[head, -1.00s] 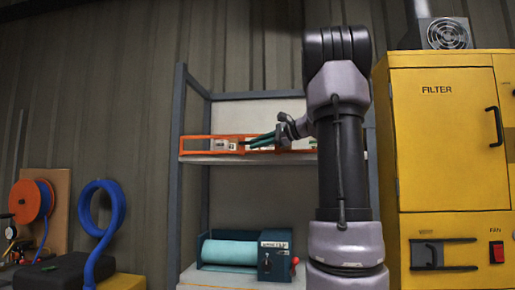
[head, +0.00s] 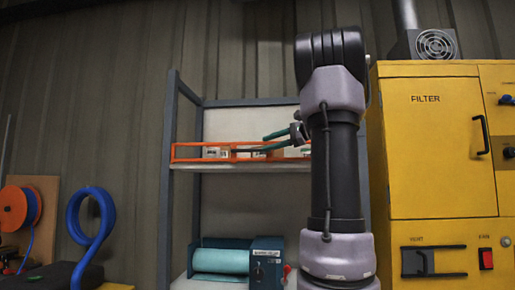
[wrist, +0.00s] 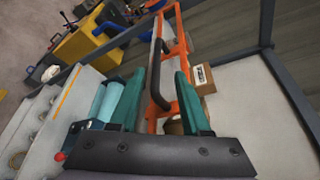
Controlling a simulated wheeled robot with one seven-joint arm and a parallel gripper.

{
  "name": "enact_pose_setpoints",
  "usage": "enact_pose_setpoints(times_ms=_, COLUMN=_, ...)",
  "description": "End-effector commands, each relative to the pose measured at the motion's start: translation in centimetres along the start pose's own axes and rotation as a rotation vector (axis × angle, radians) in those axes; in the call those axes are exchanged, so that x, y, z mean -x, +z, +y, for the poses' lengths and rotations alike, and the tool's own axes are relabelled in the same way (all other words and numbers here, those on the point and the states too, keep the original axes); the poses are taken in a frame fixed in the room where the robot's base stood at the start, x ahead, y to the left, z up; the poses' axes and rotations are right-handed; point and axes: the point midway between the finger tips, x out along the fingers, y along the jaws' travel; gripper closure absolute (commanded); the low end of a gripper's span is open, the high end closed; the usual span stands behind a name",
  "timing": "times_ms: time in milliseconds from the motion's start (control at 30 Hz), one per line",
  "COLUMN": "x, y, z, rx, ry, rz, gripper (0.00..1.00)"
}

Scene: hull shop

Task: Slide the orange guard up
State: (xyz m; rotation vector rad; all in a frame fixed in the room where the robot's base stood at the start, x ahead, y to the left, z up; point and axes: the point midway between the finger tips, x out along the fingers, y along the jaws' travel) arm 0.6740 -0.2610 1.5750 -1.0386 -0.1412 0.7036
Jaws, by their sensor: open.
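The orange guard (head: 188,152) is a long frame along the front edge of the upper shelf. In the wrist view the guard (wrist: 181,45) runs away from my gripper, with a dark handle bar (wrist: 156,72) along it. My gripper (head: 254,144) is open and empty at the guard, one teal finger above the other in the head view. In the wrist view the fingers of my gripper (wrist: 160,76) lie on either side of the handle bar. Whether they touch it I cannot tell.
Small boxes (wrist: 203,78) stand on the shelf behind the guard. Below is a teal machine (head: 266,262) with a light blue roll (head: 222,260). A yellow filter cabinet (head: 441,150) stands right of my arm. A blue hose (head: 85,235) is at left.

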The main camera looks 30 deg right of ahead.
Motion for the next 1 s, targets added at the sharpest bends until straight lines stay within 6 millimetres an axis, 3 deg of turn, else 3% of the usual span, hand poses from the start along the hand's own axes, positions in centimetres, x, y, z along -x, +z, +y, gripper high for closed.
enact_pose_setpoints(times_ms=233, x=2.5, y=0.0, z=0.0, rx=0.001, ry=0.000, rz=0.001, gripper=0.53)
enact_pose_setpoints(times_ms=800, x=2.4, y=0.1, z=0.2, rx=0.004, ry=0.005, rz=0.000, gripper=0.53)
enact_pose_setpoints(times_ms=933, x=0.7, y=1.8, z=2.7, rx=0.040, ry=0.075, rz=0.013, gripper=0.53)
enact_pose_setpoints(times_ms=1000, x=-0.9, y=3.5, z=5.8, rx=0.090, ry=0.157, rz=0.032, gripper=0.53)
